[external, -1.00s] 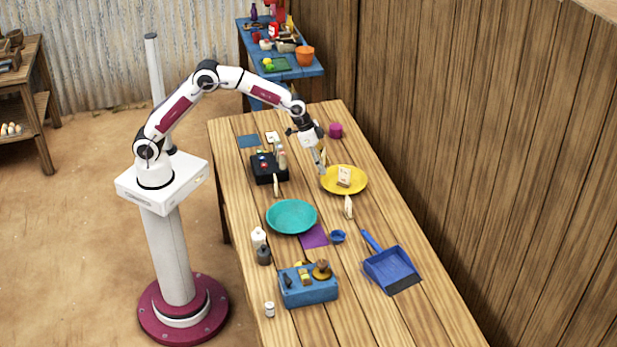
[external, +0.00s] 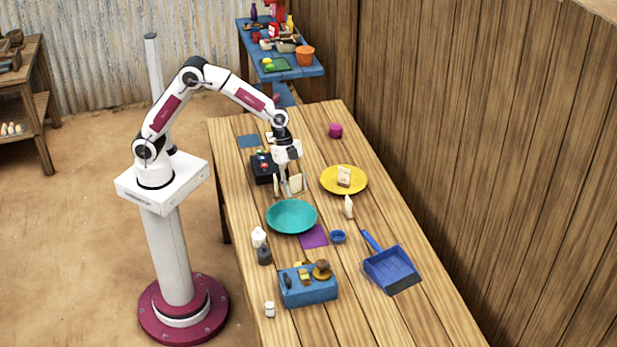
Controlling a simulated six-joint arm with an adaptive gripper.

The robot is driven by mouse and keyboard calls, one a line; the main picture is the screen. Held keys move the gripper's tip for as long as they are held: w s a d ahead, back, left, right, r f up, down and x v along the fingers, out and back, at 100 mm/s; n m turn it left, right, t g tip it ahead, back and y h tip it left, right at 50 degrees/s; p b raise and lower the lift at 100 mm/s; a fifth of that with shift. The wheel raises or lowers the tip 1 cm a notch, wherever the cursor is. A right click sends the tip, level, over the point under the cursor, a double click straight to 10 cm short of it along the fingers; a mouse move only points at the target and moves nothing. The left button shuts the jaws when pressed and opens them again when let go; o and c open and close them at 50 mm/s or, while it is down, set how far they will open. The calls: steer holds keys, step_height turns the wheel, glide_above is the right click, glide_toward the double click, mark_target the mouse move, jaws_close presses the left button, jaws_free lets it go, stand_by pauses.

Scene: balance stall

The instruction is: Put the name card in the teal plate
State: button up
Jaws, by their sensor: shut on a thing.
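My gripper (external: 288,191) is shut on a small cream name card (external: 297,184). It holds the card upright just behind the far rim of the teal plate (external: 291,230). The fingers partly hide the card. The teal plate lies on the wooden table and looks empty. Another cream card (external: 343,178) is on the yellow plate (external: 329,187) to the right. A further pale upright piece (external: 276,185) shows just left of my gripper.
A black box (external: 262,169) with items stands left of my gripper. A purple mat (external: 314,238) and small blue bowl (external: 338,237) lie right of the teal plate. Bottles (external: 259,238), a blue box (external: 308,291) and a blue dustpan (external: 392,270) are nearer the front.

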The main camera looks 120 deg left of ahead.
steer(key=shift+s+d+f+m+h, duration=0.2)
steer(key=shift+d+m, duration=0.15)
steer(key=shift+m, duration=0.2)
steer(key=shift+s+d+f+m+h, duration=0.1)
steer(key=shift+s+d+m+h, duration=0.1)
steer(key=shift+d+m, duration=0.25)
steer(key=shift+m+g, duration=0.4)
steer(key=shift+m, duration=0.4)
steer(key=shift+f, duration=0.15)
glide_above(293, 226)
steer(key=s+a, duration=0.2)
steer(key=shift+w+d+f, duration=0.1)
steer(key=shift+f, duration=2.55)
steer(key=shift+w+d+f, duration=0.1)
steer(key=shift+f, duration=2.55)
steer(key=o, duration=1.2)
